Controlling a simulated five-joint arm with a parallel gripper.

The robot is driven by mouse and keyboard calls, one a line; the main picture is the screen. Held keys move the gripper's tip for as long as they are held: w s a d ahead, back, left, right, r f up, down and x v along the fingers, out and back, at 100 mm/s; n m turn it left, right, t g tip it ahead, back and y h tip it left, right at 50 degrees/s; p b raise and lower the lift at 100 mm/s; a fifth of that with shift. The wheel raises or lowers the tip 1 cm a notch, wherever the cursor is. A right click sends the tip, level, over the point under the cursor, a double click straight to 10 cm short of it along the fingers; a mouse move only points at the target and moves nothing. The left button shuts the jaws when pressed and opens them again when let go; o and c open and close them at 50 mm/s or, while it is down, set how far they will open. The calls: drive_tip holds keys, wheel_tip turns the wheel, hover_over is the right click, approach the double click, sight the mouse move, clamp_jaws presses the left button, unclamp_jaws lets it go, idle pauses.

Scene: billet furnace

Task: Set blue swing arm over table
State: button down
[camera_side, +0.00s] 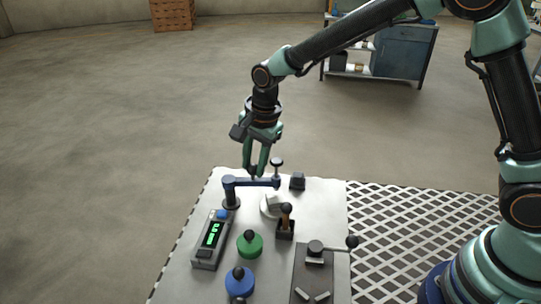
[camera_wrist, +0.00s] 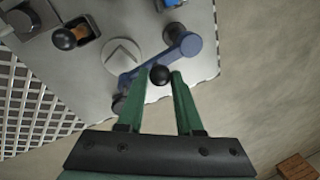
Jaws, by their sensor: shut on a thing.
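The blue swing arm (camera_side: 252,183) stands on a post at the back left of the grey board and reaches right from it. It also shows in the wrist view (camera_wrist: 188,45), running down-left past the white round table (camera_wrist: 122,55). In the side view the table (camera_side: 270,205) lies in front of the arm's right part, and the arm appears along its back edge. My gripper (camera_side: 257,171) is above the middle of the arm. Its green fingers (camera_wrist: 161,76) are shut on a black ball knob (camera_wrist: 159,75). The knob's stem is hidden.
A brown-handled lever (camera_side: 286,220) stands in front of the table, a black block (camera_side: 297,181) behind right. A display box (camera_side: 211,240), green knob (camera_side: 250,244) and blue knob (camera_side: 239,283) are nearer left.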

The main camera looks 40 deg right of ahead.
drive_tip(key=shift+s+a+m, duration=0.4)
drive_tip(key=shift+a+m, duration=0.05)
drive_tip(key=shift+m, duration=0.55)
drive_tip(key=shift+a, duration=0.1)
drive_tip(key=c, duration=0.6)
unclamp_jaws()
drive_tip(key=r, duration=0.4)
drive_tip(key=s+r, duration=0.1)
drive_tip(key=r, duration=0.3)
drive_tip(key=s+d+r, duration=0.1)
drive_tip(key=r, duration=0.2)
drive_tip(key=shift+s+r, duration=0.1)
drive_tip(key=shift+r, duration=0.3)
